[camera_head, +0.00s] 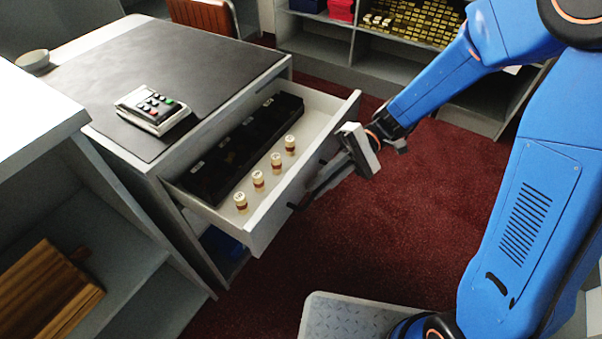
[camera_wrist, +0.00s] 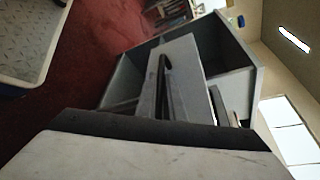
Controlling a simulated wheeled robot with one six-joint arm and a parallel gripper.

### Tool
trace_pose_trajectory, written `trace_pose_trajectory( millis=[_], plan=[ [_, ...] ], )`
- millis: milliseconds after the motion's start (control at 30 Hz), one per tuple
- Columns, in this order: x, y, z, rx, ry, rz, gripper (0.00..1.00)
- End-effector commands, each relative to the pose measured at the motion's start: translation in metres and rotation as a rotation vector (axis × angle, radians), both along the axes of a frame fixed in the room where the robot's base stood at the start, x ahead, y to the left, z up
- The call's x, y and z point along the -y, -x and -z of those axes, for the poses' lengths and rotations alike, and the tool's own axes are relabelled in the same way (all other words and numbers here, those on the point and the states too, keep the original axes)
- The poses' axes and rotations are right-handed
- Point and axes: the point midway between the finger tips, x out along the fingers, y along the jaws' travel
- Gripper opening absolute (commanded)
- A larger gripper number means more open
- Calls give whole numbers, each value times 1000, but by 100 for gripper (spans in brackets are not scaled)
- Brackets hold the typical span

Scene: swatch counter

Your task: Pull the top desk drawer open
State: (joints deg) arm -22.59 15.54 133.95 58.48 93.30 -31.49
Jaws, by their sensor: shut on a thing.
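The top desk drawer (camera_head: 262,226) is pulled out from the desk (camera_head: 268,78), with its inside in view. It holds a black tray (camera_head: 232,148) and several small cream and red pieces (camera_head: 277,162) standing in a row. A dark bar handle (camera_head: 318,187) runs along its front. My gripper (camera_head: 343,165) is at the drawer front, shut on the handle; its fingertips are small and partly hidden in the head view. In the wrist view the gripper's pale body fills the bottom, and a dark bar (camera_wrist: 161,85) shows against a grey front.
A card terminal (camera_head: 152,108) sits on the dark desk mat (camera_head: 175,60). A white shelf unit with a wooden board (camera_head: 45,290) stands at left. Shelves (camera_head: 335,45) line the back. Red carpet (camera_head: 440,180) is clear right of the drawer.

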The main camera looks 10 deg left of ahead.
Motion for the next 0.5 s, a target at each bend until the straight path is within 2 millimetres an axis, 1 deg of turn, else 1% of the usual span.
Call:
trace_pose_trajectory(
  millis=[100, 200, 500],
  plan=[
    [11, 4, 0, 0, 1, 2, 0],
    [16, 5, 0, 0, 1, 1, 0],
    [19, 7, 0, 0, 0, 0, 0]
  ],
)
